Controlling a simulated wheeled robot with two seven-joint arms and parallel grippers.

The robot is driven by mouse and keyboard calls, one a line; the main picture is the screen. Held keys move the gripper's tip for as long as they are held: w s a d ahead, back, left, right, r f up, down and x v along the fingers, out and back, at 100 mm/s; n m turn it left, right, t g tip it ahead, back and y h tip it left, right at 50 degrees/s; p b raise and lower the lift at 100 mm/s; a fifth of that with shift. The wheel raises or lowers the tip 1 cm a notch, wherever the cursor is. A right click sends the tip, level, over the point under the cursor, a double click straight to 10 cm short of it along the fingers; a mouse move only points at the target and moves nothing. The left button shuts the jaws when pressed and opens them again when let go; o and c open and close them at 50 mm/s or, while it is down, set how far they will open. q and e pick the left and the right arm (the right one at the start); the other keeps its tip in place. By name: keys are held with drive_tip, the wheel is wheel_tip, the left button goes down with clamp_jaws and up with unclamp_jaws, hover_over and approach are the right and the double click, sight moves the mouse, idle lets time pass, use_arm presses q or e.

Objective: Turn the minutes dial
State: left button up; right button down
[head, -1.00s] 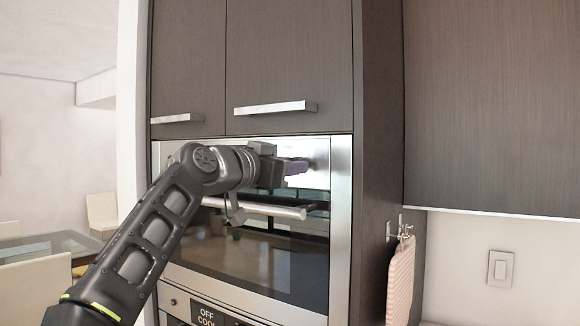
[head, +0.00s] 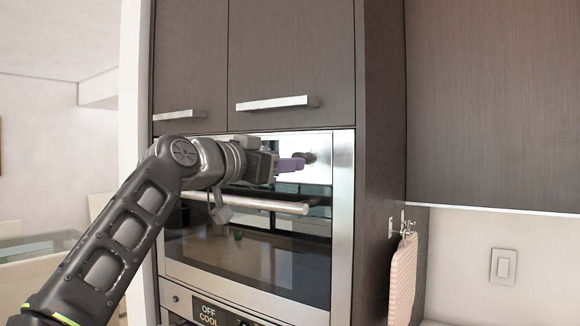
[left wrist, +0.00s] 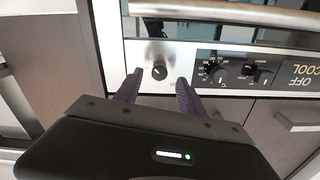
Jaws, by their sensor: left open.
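A single round dark dial (left wrist: 159,72) sits on the steel control panel of the upper oven, near its right end. It shows in the head view (head: 310,158) just right of my fingertips. More dark dials (left wrist: 249,70) sit farther along the panel in the left wrist view. Their labels are too small to read, so I cannot tell which is the minutes dial. My left gripper (head: 300,163) is open and empty in front of the panel. In the left wrist view its purple fingers (left wrist: 157,88) point at the single dial, one on each side, apparently short of it.
The upper oven's bar handle (head: 245,203) runs below the panel, close under my arm. Cabinet doors with handles (head: 278,104) are above. A lower oven panel with an OFF COOL display (head: 208,312) is beneath. A board (head: 403,280) hangs at the right side.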

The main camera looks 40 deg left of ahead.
use_arm(q)
drive_tip(key=s, duration=0.4)
drive_tip(key=shift+d+b, duration=0.1)
drive_tip(key=shift+b, duration=0.25)
